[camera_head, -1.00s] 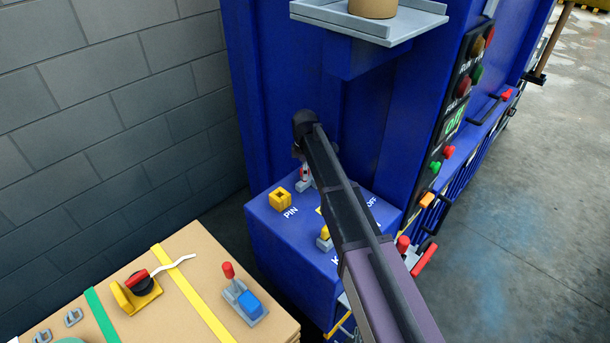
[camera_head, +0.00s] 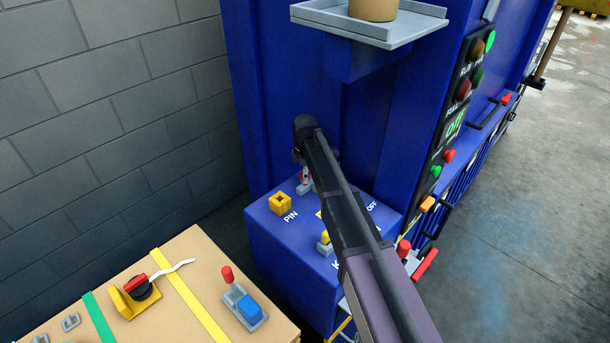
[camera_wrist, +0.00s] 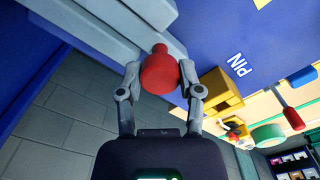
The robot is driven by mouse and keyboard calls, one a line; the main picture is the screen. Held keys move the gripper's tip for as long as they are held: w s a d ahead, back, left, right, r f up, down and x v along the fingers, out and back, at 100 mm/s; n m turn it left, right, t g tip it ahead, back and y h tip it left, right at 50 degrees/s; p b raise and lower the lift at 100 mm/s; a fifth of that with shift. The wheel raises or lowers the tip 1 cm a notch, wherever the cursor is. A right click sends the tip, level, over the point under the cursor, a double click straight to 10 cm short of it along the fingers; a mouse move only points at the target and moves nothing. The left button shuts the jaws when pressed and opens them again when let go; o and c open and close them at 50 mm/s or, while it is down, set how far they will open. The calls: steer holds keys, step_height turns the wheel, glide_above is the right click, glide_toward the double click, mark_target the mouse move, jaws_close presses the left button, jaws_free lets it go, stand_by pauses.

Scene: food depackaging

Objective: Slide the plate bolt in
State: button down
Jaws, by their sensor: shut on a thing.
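The plate bolt's red knob (camera_wrist: 160,74) sits between the two fingers of my gripper (camera_wrist: 163,88) in the wrist view. The fingers are closed on its sides. A pale grey bar (camera_wrist: 110,22) lies behind the knob. In the head view my gripper (camera_head: 300,158) is low beside the blue machine wall, above the blue box top, mostly hidden by my wrist and arm. A small red and grey part (camera_head: 305,180) shows just below it. How far the bolt is in cannot be told.
The blue box (camera_head: 285,240) carries a yellow PIN socket (camera_head: 280,203). A grey shelf (camera_head: 405,32) juts out above. A cardboard box (camera_head: 190,310) with a red-knobbed latch (camera_head: 240,300) stands at lower left. A button panel (camera_head: 460,105) is at right.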

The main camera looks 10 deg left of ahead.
steer(key=shift+w+d, duration=0.25)
steer(key=shift+w, duration=0.05)
steer(key=shift+c, duration=1.3)
jaws_free()
steer(key=shift+w+d, duration=0.1)
steer(key=shift+s, duration=0.2)
steer(key=shift+s+a, duration=0.35)
step_height(320, 180, up, 14)
steer(key=p, duration=1.4)
steer(key=s+d+f+m+b, duration=0.4)
steer(key=d+m, duration=0.1)
steer(key=d, duration=0.4)
steer(key=s+d+f+m+b, duration=0.4)
steer(key=d+f+b, duration=0.1)
steer(key=d, duration=0.4)
steer(key=s+d+f+m+b, duration=0.4)
steer(key=d+f+m+b, duration=0.1)
steer(key=d, duration=0.4)
steer(key=shift+s+d+f+m, duration=0.2)
steer(key=shift+s+d+m, duration=0.1)
steer(key=shift+d, duration=0.05)
steer(key=shift+s+d+f+m+b, duration=0.25)
steer(key=shift+s+d+m+b, duration=0.2)
steer(key=shift+d, duration=0.1)
